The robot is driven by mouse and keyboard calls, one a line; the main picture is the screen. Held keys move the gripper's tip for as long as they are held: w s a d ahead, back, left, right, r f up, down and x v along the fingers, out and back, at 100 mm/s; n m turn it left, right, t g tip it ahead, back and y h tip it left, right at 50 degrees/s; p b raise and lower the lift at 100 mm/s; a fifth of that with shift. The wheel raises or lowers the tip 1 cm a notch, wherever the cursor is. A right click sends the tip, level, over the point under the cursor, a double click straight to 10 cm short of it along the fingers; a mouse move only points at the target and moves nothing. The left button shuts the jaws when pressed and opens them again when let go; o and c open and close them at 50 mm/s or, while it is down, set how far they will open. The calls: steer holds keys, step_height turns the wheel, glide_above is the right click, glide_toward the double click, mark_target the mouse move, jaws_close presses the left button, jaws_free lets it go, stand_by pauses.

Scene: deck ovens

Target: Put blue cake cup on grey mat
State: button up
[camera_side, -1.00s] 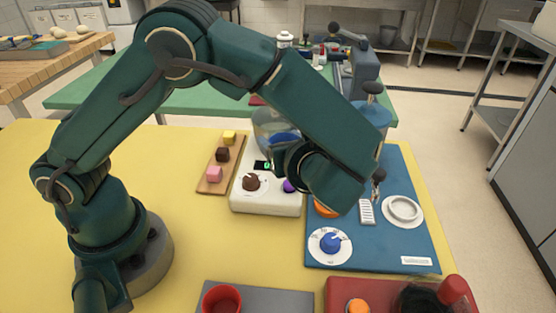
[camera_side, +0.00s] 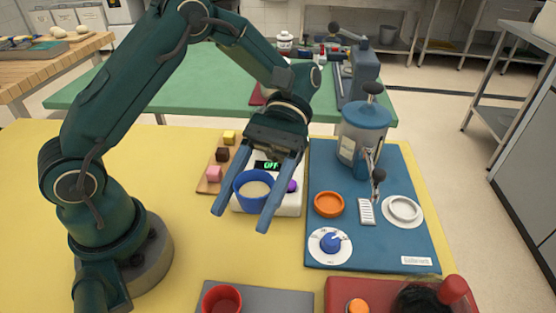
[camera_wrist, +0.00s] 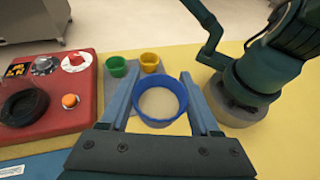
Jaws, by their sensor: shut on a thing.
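The blue cake cup (camera_side: 253,190) is between the fingers of my gripper (camera_side: 240,217), which is shut on its sides. It is roughly upright and holds a pale cream filling. In the side view it appears in front of the white scale (camera_side: 285,208); its height is hard to judge. The wrist view shows the cup (camera_wrist: 160,104) between my two blue fingers. The grey mat (camera_side: 275,298) is at the bottom edge of the side view, with a red cup (camera_side: 222,299) on it. The wrist view shows a green cup (camera_wrist: 117,67) and a yellow cup (camera_wrist: 150,63) there.
A red panel (camera_side: 335,295) borders the mat. A wooden board (camera_side: 212,172) holds small cubes.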

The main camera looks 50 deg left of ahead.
mark_target(270, 182)
steer(key=r+n+h, duration=0.1)
steer(key=w+d+r+n+t+h, duration=0.1)
steer(key=w+r+n+t+h, duration=0.1)
steer(key=shift+w+d, duration=0.25)
steer(key=s+d+f, duration=0.2)
steer(key=d+f, duration=0.1)
steer(key=s+d+f, duration=0.1)
steer(key=d+f, duration=0.2)
steer(key=f, duration=0.1)
steer(key=s+d+f, duration=0.2)
steer(key=d+f, duration=0.1)
steer(key=f, duration=0.1)
steer(key=shift+s+d+f, duration=0.15)
steer(key=shift+s+d, duration=0.15)
steer(key=shift+s, duration=0.05)
steer(key=shift+s+d+f+t, duration=0.15)
steer(key=shift+d+f+t, duration=0.15)
steer(key=shift+f, duration=1.9)
steer(key=o, duration=1.4)
steer(key=shift+f, duration=0.1)
steer(key=shift+c, duration=0.2)
